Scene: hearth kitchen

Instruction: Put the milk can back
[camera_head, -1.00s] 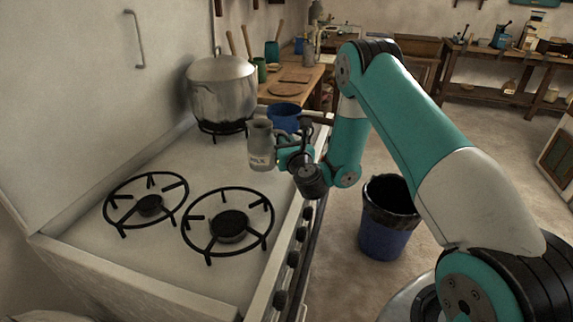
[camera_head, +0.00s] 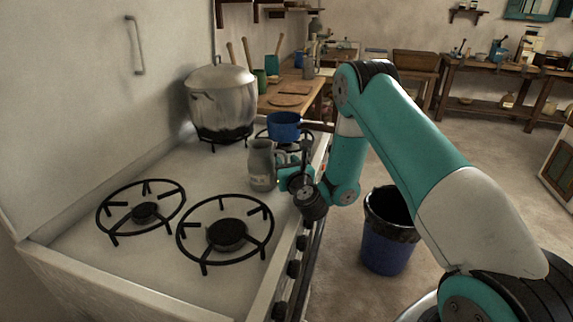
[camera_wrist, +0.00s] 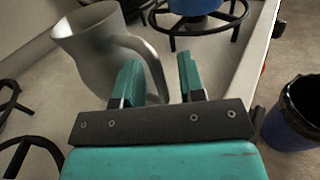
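The milk can (camera_head: 262,166) is a grey metal jug with a faint label. It stands upright on the white stove top (camera_head: 178,172), between the front burners and the back ones. In the wrist view the can (camera_wrist: 95,50) is at the upper left, and its curved handle reaches between my fingers. My gripper (camera_wrist: 160,80) has its two teal fingers apart. The handle lies close to the left finger, with a gap to the right finger. In the head view my gripper (camera_head: 286,170) is just right of the can, partly hidden by my wrist.
A large steel pot (camera_head: 221,100) stands on the back left burner. A blue saucepan (camera_head: 284,127) sits on the back right burner, close behind the can. Both front burners (camera_head: 226,235) are empty. A blue bin (camera_head: 389,240) stands on the floor right of the stove.

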